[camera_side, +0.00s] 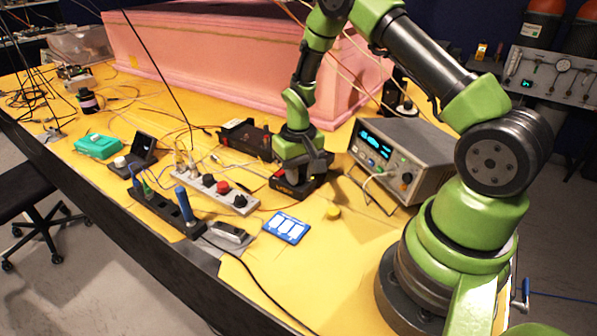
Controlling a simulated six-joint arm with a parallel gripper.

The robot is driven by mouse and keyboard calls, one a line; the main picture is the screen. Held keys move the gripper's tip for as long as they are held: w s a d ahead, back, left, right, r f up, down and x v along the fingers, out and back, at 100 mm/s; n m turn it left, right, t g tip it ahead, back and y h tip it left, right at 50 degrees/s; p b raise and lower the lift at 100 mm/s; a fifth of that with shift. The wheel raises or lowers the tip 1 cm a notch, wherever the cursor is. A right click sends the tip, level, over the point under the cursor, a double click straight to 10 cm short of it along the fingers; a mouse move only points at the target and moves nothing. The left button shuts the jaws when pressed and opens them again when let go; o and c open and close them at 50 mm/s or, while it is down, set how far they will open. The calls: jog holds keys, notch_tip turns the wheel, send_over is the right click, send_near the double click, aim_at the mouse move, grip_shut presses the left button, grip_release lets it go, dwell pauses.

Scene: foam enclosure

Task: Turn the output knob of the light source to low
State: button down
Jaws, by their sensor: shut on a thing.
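A small black box with yellow lettering (289,189), which appears to be the light source, sits on the yellow table near the middle of the view. My gripper (297,173) points down onto its top and is shut. The gripper covers the spot it grips, so the output knob is hidden between the fingers. I cannot read the knob's setting or any low mark from here.
A grey bench instrument with a blue display (404,155) stands close on the right. A black device (246,137) lies behind left. Cables cross the table. A pink foam enclosure (215,50) stands behind.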

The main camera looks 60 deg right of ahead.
jog(key=c, duration=1)
grip_release()
notch_tip(320, 180, up, 9)
jog(key=shift+r, duration=0.5)
